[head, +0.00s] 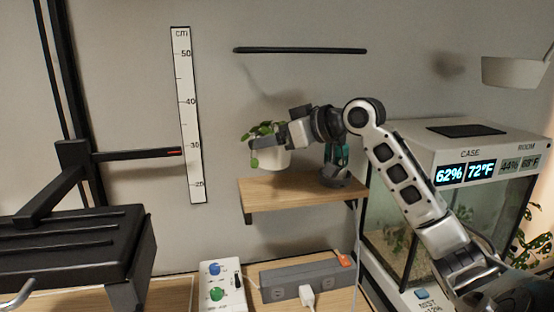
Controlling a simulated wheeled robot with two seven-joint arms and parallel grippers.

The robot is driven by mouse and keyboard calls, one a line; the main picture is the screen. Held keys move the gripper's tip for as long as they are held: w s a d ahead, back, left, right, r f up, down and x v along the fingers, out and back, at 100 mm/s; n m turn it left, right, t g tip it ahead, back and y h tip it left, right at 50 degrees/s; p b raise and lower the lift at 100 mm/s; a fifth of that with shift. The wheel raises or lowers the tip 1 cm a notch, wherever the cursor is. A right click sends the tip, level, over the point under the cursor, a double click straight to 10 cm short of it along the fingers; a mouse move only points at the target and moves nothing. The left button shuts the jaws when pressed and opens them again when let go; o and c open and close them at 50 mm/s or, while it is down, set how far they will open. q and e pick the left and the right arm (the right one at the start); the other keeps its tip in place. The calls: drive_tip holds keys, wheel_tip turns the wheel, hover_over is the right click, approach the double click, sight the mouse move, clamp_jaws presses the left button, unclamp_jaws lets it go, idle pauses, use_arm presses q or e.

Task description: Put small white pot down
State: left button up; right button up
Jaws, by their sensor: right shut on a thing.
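The small white pot (271,159) with a green leafy plant (262,130) is upright near the middle of the head view. My right gripper (264,143) reaches in from the right and is shut on the pot at its rim. The pot's bottom shows above the back edge of the wooden shelf (285,192), with a strip of wall visible between them, so it appears held above the shelf. The gripper hides part of the rim and some leaves. My left gripper is not in view.
A teal item in a dark holder (335,179) stands at the shelf's right end; the shelf's left and middle are bare. A glass case (400,215) stands at right. A black rail (300,50) is above. A power strip (305,280) and a knobbed box (222,288) lie below.

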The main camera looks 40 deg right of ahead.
sight(277, 161)
drive_tip(key=shift+w+d+f, duration=0.35)
drive_tip(key=shift+d+f, duration=0.1)
drive_tip(key=shift+f, duration=0.15)
drive_tip(key=shift+w+d+f, duration=0.3)
drive_tip(key=shift+d+f, duration=0.15)
drive_tip(key=shift+f, duration=0.15)
drive_tip(key=f, duration=0.2)
drive_tip(key=f+p, duration=0.1)
drive_tip(key=shift+w+d+f, duration=0.25)
drive_tip(key=shift+d+f, duration=0.05)
drive_tip(key=shift+f, duration=0.1)
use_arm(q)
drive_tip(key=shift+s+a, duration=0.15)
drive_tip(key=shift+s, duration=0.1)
use_arm(e)
drive_tip(key=shift+f, duration=0.1)
drive_tip(key=shift+f, duration=0.1)
drive_tip(key=o, duration=1.2)
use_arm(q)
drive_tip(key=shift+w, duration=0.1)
